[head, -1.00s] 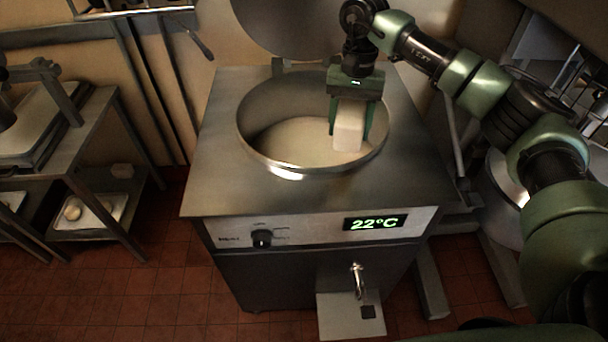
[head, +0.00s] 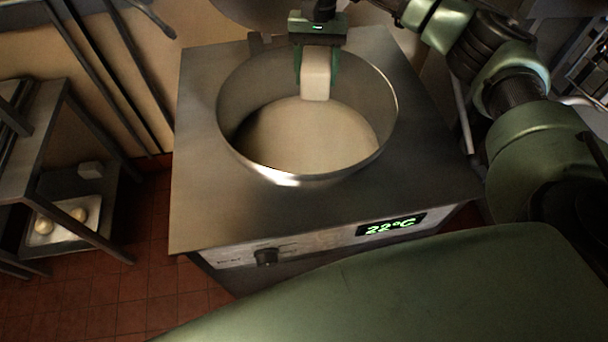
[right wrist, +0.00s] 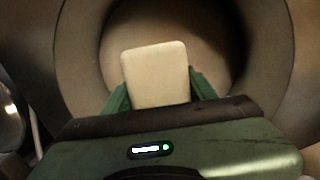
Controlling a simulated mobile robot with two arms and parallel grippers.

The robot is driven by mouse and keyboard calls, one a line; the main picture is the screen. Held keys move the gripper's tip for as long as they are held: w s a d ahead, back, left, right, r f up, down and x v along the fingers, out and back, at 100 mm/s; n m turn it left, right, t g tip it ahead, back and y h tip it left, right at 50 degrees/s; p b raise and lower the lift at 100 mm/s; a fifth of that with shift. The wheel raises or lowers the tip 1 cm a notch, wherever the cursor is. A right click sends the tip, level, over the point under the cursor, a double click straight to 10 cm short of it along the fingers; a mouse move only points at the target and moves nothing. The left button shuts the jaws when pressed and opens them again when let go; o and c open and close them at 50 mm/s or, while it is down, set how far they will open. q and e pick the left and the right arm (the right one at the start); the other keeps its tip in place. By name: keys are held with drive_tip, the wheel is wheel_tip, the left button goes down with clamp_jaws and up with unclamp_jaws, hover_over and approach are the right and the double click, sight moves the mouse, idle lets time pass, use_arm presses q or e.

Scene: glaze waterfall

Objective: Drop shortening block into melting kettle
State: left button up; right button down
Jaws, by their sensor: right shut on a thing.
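The shortening block (head: 316,74) is a pale, off-white rectangular block. My right gripper (head: 317,82) is shut on it and points down into the mouth of the melting kettle (head: 240,97). The block also fills the middle of the right wrist view (right wrist: 156,75), between the green fingers. The kettle is a round steel bowl set in a square metal top, with a pale mass at its bottom. The block hangs near the far side of the bowl; its gap to the pale mass cannot be judged exactly. My left gripper is not in view.
The kettle's front panel has a knob (head: 266,257) and a display (head: 391,225) reading 22°C. A metal rack (head: 36,165) at the left holds a tray with two round pale items (head: 78,213). The kettle's steel top around the bowl is clear.

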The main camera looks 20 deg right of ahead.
drive_tip(key=f, duration=0.1)
drive_tip(key=f+b, duration=0.1)
drive_tip(key=f, duration=0.2)
drive_tip(key=shift+w+f+b, duration=0.1)
drive_tip(key=shift+w+b, duration=0.15)
drive_tip(key=shift+b, duration=0.05)
drive_tip(key=shift+c, duration=2)
unclamp_jaws()
drive_tip(key=shift+w, duration=0.1)
wheel_tip(320, 180, up, 8)
drive_tip(key=b, duration=0.2)
drive_tip(key=shift+w+d+f, duration=0.15)
drive_tip(key=shift+w+d, duration=0.15)
drive_tip(key=shift+w, duration=0.1)
